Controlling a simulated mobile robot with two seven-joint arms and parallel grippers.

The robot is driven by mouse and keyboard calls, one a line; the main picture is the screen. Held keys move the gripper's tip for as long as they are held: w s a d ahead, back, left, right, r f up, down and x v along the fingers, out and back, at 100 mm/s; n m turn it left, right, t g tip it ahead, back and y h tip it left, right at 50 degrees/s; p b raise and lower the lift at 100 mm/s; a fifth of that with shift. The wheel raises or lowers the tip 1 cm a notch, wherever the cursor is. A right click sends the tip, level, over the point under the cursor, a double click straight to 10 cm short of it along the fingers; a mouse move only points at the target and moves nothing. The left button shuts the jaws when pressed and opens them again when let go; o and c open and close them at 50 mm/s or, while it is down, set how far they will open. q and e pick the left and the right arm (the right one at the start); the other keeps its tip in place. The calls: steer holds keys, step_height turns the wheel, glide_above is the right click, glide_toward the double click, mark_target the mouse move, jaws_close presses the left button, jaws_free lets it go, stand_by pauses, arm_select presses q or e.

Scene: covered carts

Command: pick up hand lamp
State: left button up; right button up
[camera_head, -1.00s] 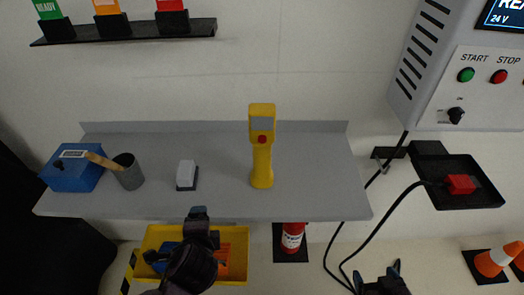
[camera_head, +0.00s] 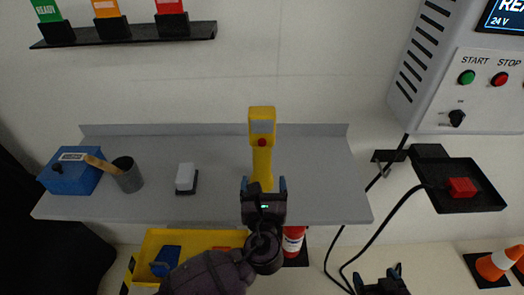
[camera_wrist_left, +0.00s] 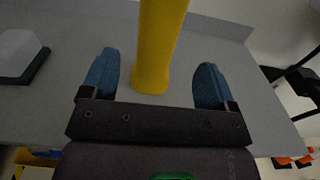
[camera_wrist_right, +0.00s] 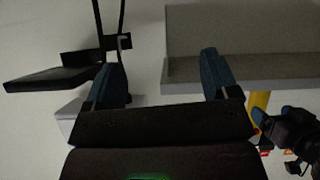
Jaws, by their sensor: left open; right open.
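The yellow hand lamp (camera_head: 262,150) stands upright on the grey shelf (camera_head: 220,208), with a grey panel and a red button on its head. My left gripper (camera_head: 264,183) is open at the lamp's near side, in front of its lower handle. In the left wrist view the lamp (camera_wrist_left: 158,45) rises between the two blue fingertips (camera_wrist_left: 156,80), with gaps on both sides. The lamp's base is hidden by my gripper in the head view. My right gripper (camera_head: 380,278) is open and empty, low at the bottom right, below the shelf.
Below are a yellow bin (camera_head: 150,245) and a red extinguisher (camera_head: 293,240). A black tray (camera_head: 470,200) with a cable is at right.

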mark_target(262, 169)
arm_select(q)
steer(key=shift+w, duration=1.35)
steer(key=w, duration=0.3)
steer(key=shift+w+a, duration=0.15)
steer(key=shift+w, duration=0.65)
arm_select(e)
steer(key=shift+w+r, duration=0.1)
steer(key=shift+r, duration=0.2)
arm_select(q)
steer(key=shift+c, duration=0.2)
